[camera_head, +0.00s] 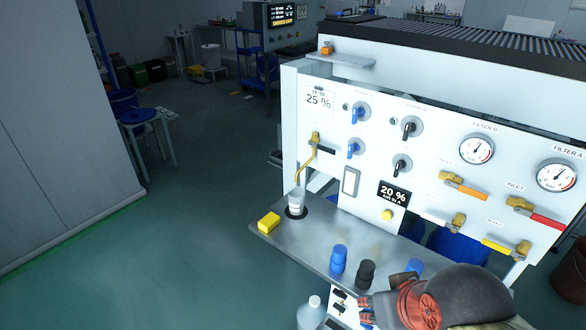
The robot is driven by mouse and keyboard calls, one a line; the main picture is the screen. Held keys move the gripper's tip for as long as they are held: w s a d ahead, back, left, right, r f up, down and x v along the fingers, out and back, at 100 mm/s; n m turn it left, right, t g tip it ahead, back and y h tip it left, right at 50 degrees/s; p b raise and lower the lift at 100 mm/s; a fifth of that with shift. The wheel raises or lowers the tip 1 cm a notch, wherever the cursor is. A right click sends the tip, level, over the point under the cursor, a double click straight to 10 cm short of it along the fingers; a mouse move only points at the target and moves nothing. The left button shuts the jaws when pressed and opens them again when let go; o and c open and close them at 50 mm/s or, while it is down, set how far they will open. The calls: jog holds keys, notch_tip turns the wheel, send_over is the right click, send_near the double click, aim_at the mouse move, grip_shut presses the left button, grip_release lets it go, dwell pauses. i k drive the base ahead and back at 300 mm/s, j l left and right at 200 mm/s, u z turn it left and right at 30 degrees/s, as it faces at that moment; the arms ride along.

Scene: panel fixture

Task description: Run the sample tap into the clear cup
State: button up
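The sample tap (315,140) is a brass valve with a dark handle at the left side of the white panel. Its thin brass spout runs down and to the left. The clear cup (297,201) stands upright in a dark ring on the metal shelf, below the spout's end. It looks pale inside; whether it holds liquid is too small to tell. My gripper (368,306) is at the bottom right, with red and grey parts, in front of the shelf and well away from the tap and cup. Its fingers are partly unclear, so its opening cannot be read.
A yellow block (268,222) lies left of the cup on the shelf (318,240). Blue (338,259) and black (365,274) containers stand near the shelf's front edge. Other valves and gauges (476,149) fill the panel. A bottle (311,314) stands below. Floor at left is clear.

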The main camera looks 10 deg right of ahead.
aim_at(326, 149)
jog(key=i+j+z, duration=0.1)
jog(key=z, duration=0.35)
jog(key=j+z, duration=0.3)
jog(key=z, duration=0.15)
jog(key=j+z, duration=0.2)
jog(key=z, duration=0.25)
jog(key=i+j, duration=0.05)
